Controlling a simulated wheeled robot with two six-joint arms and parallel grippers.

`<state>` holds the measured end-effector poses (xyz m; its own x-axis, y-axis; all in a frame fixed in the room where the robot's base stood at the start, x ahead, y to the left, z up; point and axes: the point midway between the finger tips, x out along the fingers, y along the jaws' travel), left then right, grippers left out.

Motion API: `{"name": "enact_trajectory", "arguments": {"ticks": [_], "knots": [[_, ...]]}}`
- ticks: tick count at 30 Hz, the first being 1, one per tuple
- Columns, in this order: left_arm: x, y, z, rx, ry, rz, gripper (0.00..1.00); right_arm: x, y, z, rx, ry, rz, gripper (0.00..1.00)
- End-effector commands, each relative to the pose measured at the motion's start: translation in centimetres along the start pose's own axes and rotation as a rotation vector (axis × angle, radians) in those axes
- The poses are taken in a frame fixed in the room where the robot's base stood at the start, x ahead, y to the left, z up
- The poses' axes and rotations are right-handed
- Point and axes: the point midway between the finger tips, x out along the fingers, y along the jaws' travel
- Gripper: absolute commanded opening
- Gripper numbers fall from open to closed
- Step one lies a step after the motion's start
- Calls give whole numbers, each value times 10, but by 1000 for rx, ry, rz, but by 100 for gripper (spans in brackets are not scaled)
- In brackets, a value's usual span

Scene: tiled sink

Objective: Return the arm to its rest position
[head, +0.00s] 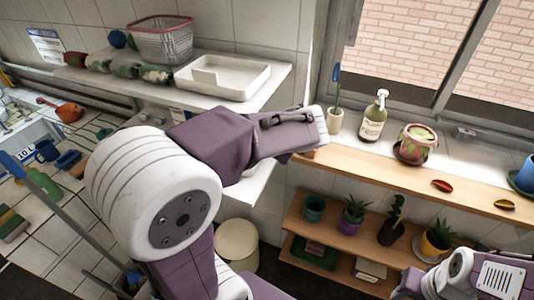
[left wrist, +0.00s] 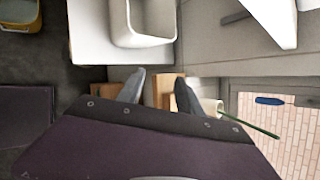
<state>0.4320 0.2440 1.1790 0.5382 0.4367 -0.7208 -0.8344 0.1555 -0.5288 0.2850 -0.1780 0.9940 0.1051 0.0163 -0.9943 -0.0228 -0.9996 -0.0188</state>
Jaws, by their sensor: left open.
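My left arm (head: 185,195) fills the middle of the head view, with a round white joint and a purple link reaching right toward the window sill. In the left wrist view my left gripper (left wrist: 158,92) has two grey fingers apart with nothing held between them. Wooden surfaces show beyond the fingertips. In the head view I cannot make out the left fingers. Part of my right arm (head: 475,275) shows at the bottom right corner; its gripper is not visible.
A shelf with a white tray (head: 222,78) and a basket (head: 160,40) is behind my arm. Potted plants (head: 355,210) stand below the sill.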

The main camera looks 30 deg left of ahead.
Motion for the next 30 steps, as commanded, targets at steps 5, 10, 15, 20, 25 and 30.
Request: {"name": "enact_trajectory", "arguments": {"ticks": [5, 10, 15, 20, 25, 30], "knots": [[4, 8, -5, -38, 16, 21, 42, 1, 0, 0, 0, 0, 0, 36], [5, 9, -6, -45, 19, 24, 42, 1, 0, 0, 0, 0, 0, 36], [5, 9, -6, -43, 18, 23, 42, 1, 0, 0, 0, 0, 0, 36], [5, 9, -5, -43, 17, 23, 42, 1, 0, 0, 0, 0, 0, 36], [30, 58, -3, -102, 16, 172, 42, 2, 0, 0, 0, 0, 0, 36], [40, 174, -66, -664, 111, 534, 42, 1, 0, 0, 0, 0, 0, 36]]}}
